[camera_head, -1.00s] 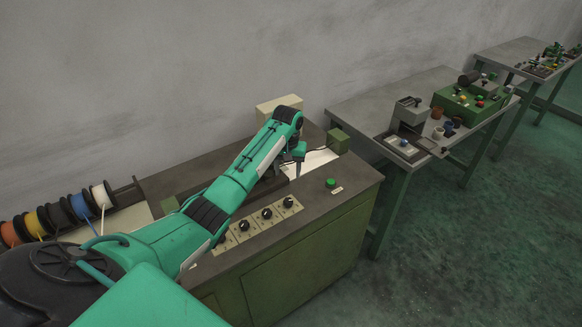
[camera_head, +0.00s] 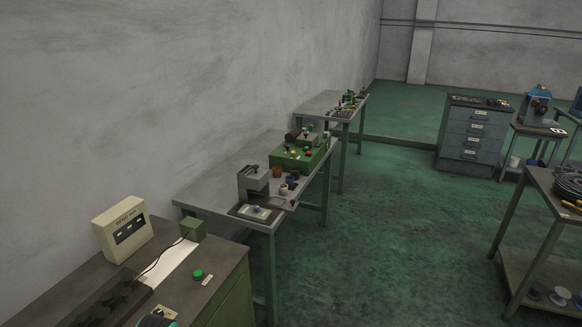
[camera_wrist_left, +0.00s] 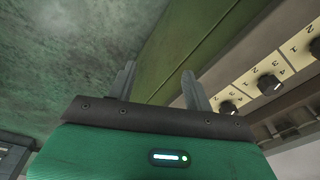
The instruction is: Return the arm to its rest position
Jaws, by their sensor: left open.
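My left gripper (camera_wrist_left: 160,90) shows in the left wrist view with its two grey fingers apart and nothing between them. Beyond it are the green front of the heading machine cabinet (camera_wrist_left: 190,40) and a row of dark knobs on cream plates (camera_wrist_left: 268,84) to the right. In the head view the machine's dark top (camera_head: 215,265) fills the lower left, with a green button (camera_head: 198,275) and a cream box (camera_head: 123,229). A small piece of my arm shows at the bottom edge. My right gripper is not seen.
A grey bench (camera_head: 205,194) with a small press (camera_head: 252,182) and a green unit (camera_head: 300,155) stands beyond the machine. A drawer cabinet (camera_head: 473,135) and a table with cable coils (camera_head: 545,183) stand to the right. The green floor (camera_head: 400,230) between is clear.

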